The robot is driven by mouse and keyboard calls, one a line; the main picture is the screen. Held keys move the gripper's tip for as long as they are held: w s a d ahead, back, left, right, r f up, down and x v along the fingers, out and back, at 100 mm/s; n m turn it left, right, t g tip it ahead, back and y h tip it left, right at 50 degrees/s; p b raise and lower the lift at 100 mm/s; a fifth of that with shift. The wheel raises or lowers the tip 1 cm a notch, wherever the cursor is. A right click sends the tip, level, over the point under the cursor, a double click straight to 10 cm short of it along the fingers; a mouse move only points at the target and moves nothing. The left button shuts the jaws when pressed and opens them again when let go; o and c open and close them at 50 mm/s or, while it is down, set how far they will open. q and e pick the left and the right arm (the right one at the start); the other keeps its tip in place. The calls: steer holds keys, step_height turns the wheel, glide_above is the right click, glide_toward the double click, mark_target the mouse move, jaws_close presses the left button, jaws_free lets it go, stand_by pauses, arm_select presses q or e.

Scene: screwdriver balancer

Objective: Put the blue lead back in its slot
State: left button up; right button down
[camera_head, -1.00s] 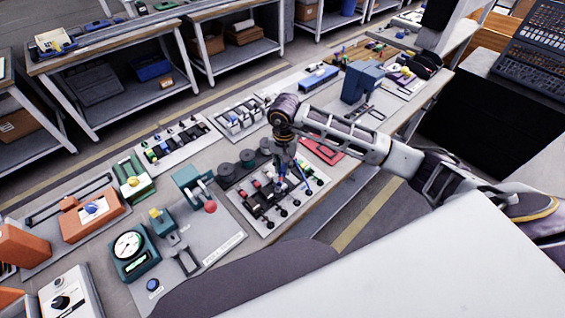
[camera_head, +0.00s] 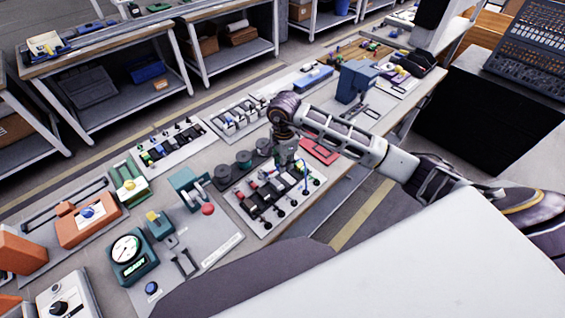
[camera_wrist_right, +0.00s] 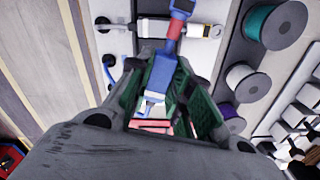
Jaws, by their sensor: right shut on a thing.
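My right gripper (camera_head: 286,158) is above the far part of a white board (camera_head: 272,230) with dark slots and several coloured leads. In the right wrist view, its green-padded fingers (camera_wrist_right: 165,105) are shut around the blue lead's body (camera_wrist_right: 161,75), which has a pale metal tip. A red band (camera_wrist_right: 174,30) and another blue part lie in line beyond it. In the head view, a blue strand (camera_head: 307,170) shows just right of the gripper; the held body is mostly hidden there. I cannot tell which slot is the blue one. My left gripper is not in view.
Dark spools stand on a strip (camera_head: 242,162) left of the gripper; the wrist view shows a teal one (camera_wrist_right: 283,22). A red tray (camera_head: 321,151) lies to its right. A teal fixture with a red knob (camera_head: 208,209) stands left of the board. The board's near edge is clear.

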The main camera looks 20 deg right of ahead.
steer(key=m, duration=0.3)
steer(key=shift+d+r, duration=0.15)
steer(key=shift+d, duration=0.1)
steer(key=m, duration=0.4)
steer(key=shift+w+d+r, duration=0.1)
steer(key=shift+d+r, duration=0.1)
steer(key=shift+d, duration=0.1)
steer(key=m, duration=0.4)
steer(key=shift+w+d+r, duration=0.1)
steer(key=shift+d+r, duration=0.1)
steer(key=shift+d, duration=0.1)
steer(key=shift+d+r+m, duration=0.1)
steer(key=shift+d+m, duration=0.05)
steer(key=shift+m, duration=0.9)
steer(key=shift+d+r+m, duration=0.1)
steer(key=shift+m, duration=0.95)
steer(key=shift+f, duration=0.15)
